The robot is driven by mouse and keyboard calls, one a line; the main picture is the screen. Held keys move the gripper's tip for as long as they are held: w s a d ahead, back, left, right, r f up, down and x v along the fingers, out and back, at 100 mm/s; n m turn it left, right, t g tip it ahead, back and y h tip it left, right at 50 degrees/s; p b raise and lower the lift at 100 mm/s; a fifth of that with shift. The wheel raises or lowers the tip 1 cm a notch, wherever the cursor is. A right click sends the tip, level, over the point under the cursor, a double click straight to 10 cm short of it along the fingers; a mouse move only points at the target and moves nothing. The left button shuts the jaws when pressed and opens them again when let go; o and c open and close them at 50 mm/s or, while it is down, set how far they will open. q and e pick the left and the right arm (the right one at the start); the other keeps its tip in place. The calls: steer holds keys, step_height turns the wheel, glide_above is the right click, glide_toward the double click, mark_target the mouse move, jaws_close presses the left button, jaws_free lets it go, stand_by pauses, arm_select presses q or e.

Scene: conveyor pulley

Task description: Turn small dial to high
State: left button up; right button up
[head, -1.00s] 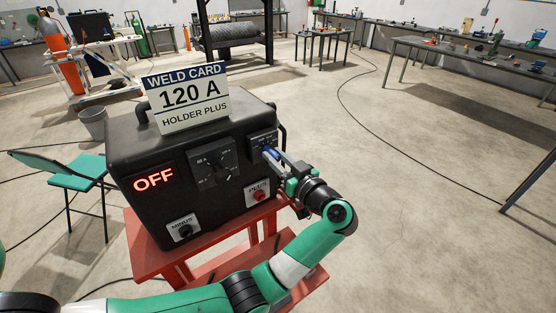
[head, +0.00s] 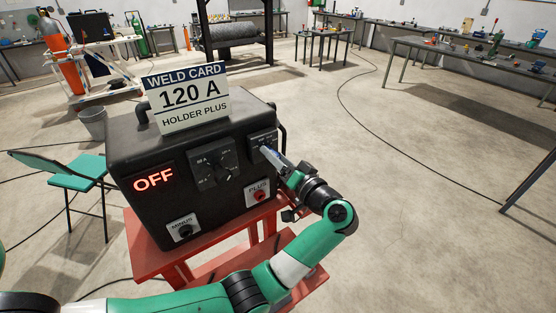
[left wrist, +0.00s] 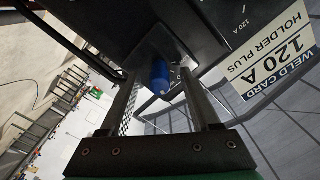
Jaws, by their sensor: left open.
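The small dial is a blue knob (left wrist: 160,76) on the upper right of the black welding machine's front face (head: 142,205). In the left wrist view it stands between the two fingers of my left gripper (left wrist: 160,88), with a gap on each side. In the head view my left gripper (head: 268,155) is at the small dial's panel (head: 262,137) and hides the knob. The gripper is open. The knob's pointer and setting cannot be read. My right gripper is not in view.
A larger black dial (head: 216,166) sits left of the small panel. A red OFF display (head: 153,179), a PLUS socket (head: 258,195) and a MINUS socket (head: 185,231) are on the same face. A weld card (head: 188,97) reading 120 A stands on top. The machine rests on a red stand (head: 148,262).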

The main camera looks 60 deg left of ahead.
arm_select(q)
steer(key=o, duration=0.5)
steer(key=shift+d+r+p, duration=0.15)
steer(key=shift+d+p, duration=0.15)
steer(key=shift+p, duration=0.1)
steer(key=w+d+p, duration=0.1)
steer(key=d+p, duration=0.2)
steer(key=d, duration=0.3)
steer(key=shift+d, duration=0.2)
